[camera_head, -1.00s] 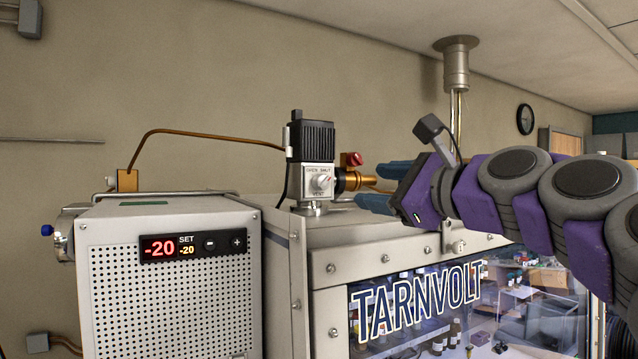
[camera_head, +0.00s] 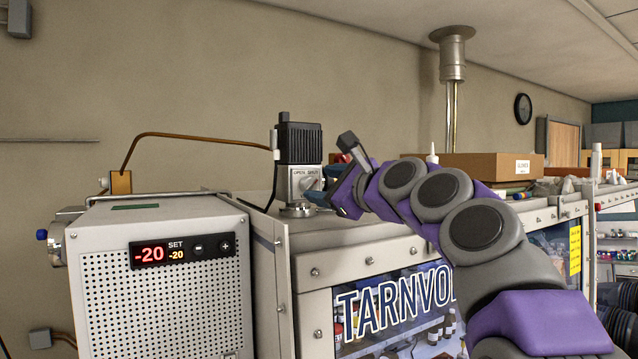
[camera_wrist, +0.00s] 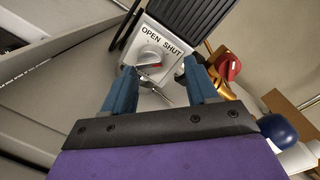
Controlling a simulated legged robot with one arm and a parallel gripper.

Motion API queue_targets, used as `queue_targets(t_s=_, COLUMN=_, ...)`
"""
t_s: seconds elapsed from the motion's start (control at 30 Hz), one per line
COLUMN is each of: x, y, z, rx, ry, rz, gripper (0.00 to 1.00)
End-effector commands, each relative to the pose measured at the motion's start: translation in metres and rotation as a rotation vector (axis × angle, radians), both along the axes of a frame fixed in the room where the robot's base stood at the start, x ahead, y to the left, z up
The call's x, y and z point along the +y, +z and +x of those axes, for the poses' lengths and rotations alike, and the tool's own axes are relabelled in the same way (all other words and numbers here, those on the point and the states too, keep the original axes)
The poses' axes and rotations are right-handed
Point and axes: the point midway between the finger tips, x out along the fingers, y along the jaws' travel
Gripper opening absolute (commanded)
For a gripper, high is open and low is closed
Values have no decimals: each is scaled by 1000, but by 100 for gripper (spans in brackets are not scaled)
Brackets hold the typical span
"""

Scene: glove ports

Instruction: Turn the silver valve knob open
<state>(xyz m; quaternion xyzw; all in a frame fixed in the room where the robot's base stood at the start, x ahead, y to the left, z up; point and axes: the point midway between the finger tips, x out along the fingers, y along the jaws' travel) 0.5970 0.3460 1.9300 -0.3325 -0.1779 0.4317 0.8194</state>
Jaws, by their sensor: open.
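The silver valve knob (camera_wrist: 150,60) is on the light face plate of a valve, below the words OPEN and SHUT, in the wrist view. The valve has a black ribbed top (camera_head: 299,143) and stands on the glove box, left of centre in the head view. My gripper (camera_wrist: 160,72) has blue fingers spread apart, with the knob just beyond and roughly between their tips. I cannot tell whether they touch it. In the head view my gripper (camera_head: 318,194) is right by the valve face and partly hides the knob.
A brass fitting with a red handle (camera_wrist: 229,67) sits right of the valve, close to the right finger. A chiller (camera_head: 165,280) reading -20 stands at left. A cardboard box (camera_head: 480,166) lies on the glove box top behind my arm.

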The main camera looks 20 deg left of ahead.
Motion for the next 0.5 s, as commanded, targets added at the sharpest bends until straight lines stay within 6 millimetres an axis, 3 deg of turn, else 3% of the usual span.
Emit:
queue_targets(t_s=0.13, x=15, y=-2, z=-1, rx=-4, ry=1, rz=-9, gripper=58)
queue_targets(t_s=0.33, x=23, y=-3, z=-1, rx=-5, ry=0, rz=-12, gripper=57)
queue_targets(t_s=0.5, x=17, y=-3, z=0, rx=-3, ry=2, rz=-10, gripper=41)
